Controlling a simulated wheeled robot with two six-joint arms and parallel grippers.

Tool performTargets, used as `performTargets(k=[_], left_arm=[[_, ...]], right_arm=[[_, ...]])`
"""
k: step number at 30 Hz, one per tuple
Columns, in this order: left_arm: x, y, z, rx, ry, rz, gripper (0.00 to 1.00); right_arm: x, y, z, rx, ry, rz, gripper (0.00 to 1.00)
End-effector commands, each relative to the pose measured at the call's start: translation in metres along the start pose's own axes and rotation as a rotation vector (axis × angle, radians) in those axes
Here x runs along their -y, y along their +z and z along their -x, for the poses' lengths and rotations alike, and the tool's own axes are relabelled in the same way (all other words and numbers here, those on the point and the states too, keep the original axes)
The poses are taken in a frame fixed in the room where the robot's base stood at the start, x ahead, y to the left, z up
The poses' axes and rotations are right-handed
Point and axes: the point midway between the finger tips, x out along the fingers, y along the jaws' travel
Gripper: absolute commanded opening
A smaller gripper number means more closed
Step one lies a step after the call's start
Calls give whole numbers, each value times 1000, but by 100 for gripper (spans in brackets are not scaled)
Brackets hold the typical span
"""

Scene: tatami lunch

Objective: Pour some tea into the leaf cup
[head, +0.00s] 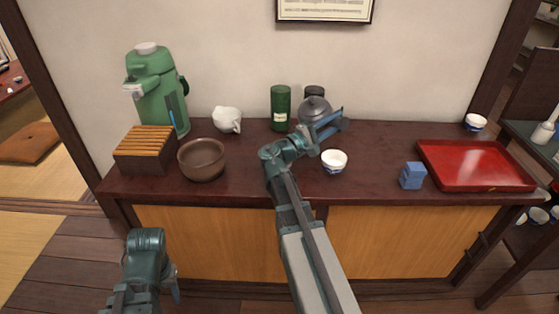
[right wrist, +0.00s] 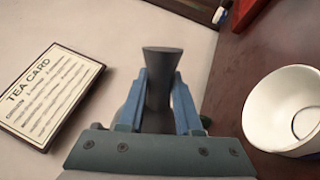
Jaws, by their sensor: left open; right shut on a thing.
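Whether the teapot is lifted is hard to tell. A white cup with blue marks (head: 334,162) stands upright just in front of it; a white cup shows at the right of the right wrist view (right wrist: 283,110). Its pattern is too small to identify as a leaf. My left gripper (head: 175,284) is open and empty, low before the counter.
A red tray (head: 435,168), a blue block-like carton (head: 412,176) and another cup (head: 476,122) are at the right. A green canister (head: 280,108), white pitcher (head: 227,120), brown bowl (head: 202,160), slatted box (head: 146,150) and green flask (head: 155,90) stand left.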

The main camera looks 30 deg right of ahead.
Motion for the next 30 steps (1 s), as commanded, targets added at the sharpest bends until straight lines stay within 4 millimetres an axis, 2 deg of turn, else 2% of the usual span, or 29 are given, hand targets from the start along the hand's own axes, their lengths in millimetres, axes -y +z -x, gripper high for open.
performTargets(k=[2,11,30], left_arm=[[-1,0,-8,0,-1,0,50],[-1,-1,-14,0,-3,-1,50],[-1,-1,-16,0,-3,-1,50]], right_arm=[[0,1,4,8,29,-6,0],[-9,5,11,30,97,-20,0],[-22,10,16,52,164,-35,0]])
